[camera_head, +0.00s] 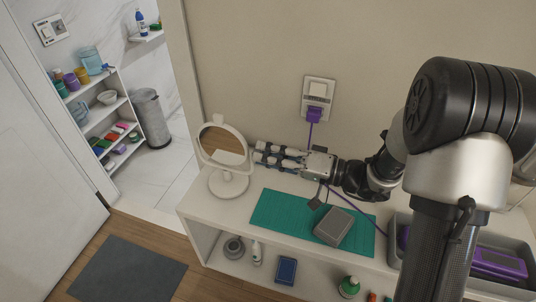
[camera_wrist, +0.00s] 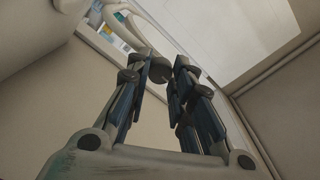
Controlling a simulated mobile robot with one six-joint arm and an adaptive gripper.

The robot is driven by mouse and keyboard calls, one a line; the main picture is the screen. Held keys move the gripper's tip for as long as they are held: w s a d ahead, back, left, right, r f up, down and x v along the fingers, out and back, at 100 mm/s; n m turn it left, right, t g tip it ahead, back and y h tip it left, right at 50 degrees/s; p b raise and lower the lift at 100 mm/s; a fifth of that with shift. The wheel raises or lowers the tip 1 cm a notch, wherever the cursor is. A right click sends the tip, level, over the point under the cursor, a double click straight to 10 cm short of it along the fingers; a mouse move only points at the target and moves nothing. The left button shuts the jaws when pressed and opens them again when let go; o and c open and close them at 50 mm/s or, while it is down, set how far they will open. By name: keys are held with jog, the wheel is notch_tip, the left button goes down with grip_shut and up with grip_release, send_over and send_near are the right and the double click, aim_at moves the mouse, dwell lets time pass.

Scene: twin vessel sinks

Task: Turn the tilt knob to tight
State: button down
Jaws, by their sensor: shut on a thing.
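A white round tabletop mirror (camera_head: 199,145) stands upright on its base at the left end of the white shelf unit. Part of its pale frame shows in the wrist view (camera_wrist: 112,20). My gripper (camera_head: 258,153) reaches in from the right, level with the mirror's right side. In the wrist view my gripper (camera_wrist: 160,76) has its fingers closed around a small dark round tilt knob (camera_wrist: 160,69) by the mirror frame. The fingers hide the knob in the head view. Its turn marks cannot be read.
A green mat (camera_head: 275,212) with a grey box (camera_head: 334,226) lies below my arm. A purple plug (camera_head: 314,114) sits in the wall outlet, its cord hanging behind my gripper. A grey tray (camera_head: 395,231) stands at the right. The wall is close behind.

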dwell(0.4)
jog(key=c, duration=1.4)
grip_release()
jog(key=shift+d, duration=0.15)
jog(key=v, duration=1.1)
jog(key=shift+d, duration=0.35)
jog(key=shift+s, duration=0.15)
